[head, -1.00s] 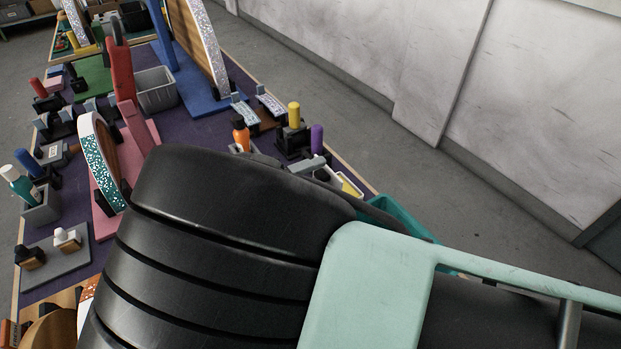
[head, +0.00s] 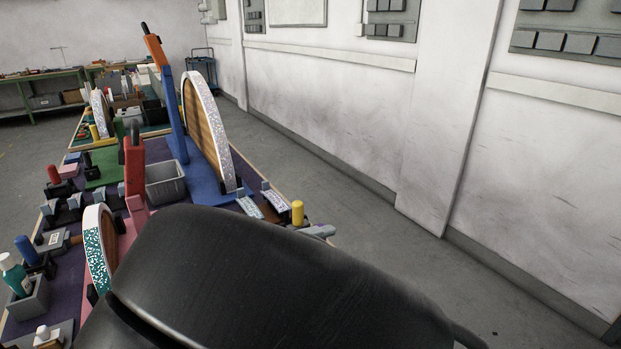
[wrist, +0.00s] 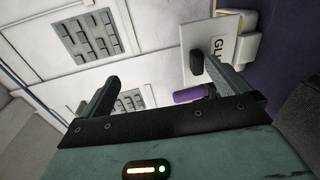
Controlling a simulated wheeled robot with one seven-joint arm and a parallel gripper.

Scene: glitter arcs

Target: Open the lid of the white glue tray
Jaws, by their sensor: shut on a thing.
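In the wrist view, a white panel (wrist: 204,42) with black letters "GLU" stands at the upper right, with white and yellow parts behind it. I take it as the lid of the glue tray. A small dark knob (wrist: 197,62) sits at its lower edge, beside my right fingertip. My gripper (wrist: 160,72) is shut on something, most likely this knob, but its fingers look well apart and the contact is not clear. In the head view my black arm hides the tray, the lid and my gripper.
A purple cylinder (wrist: 190,94) lies close behind my right finger. In the head view, a yellow cylinder (head: 297,212) stands at the table's right edge. A grey bin (head: 165,188) and wood-faced arcs (head: 207,130) stand farther left. Floor along the wall is clear.

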